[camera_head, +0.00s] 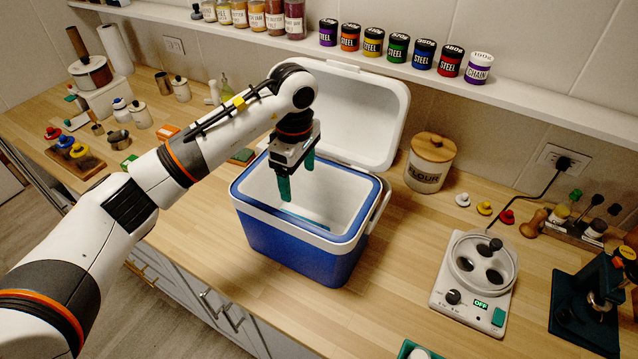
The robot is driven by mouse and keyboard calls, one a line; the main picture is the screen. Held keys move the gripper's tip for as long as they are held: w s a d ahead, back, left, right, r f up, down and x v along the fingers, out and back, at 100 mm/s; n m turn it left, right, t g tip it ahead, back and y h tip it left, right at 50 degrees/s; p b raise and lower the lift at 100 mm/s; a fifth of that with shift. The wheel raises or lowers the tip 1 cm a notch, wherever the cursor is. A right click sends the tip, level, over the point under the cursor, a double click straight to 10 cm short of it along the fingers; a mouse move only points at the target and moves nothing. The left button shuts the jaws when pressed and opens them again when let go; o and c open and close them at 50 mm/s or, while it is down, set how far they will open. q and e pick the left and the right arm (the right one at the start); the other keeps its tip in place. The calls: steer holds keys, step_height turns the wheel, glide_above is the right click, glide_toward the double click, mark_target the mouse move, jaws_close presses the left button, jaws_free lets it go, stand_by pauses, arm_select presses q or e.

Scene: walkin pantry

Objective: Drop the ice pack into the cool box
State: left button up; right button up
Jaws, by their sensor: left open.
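The blue and white cool box (290,243) stands on the wooden counter with its white lid (365,115) raised at the back. My left gripper (297,183) points down over the box's opening, its two teal fingers apart and nothing between them. A thin blue strip (305,220) shows low inside the box, below and slightly right of the fingers. It looks like part of the ice pack, but the front rim hides most of it. My right gripper is not in view.
A flour jar (430,162) stands right of the lid. A white device with a round top (476,280) sits farther right, near a dark machine (590,305). A shelf with jars and tins (398,48) runs above.

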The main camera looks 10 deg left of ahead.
arm_select(q)
step_height(320, 180, up, 12)
steer(key=b, duration=0.2)
steer(key=shift+f, duration=0.15)
stand_by(0.5)
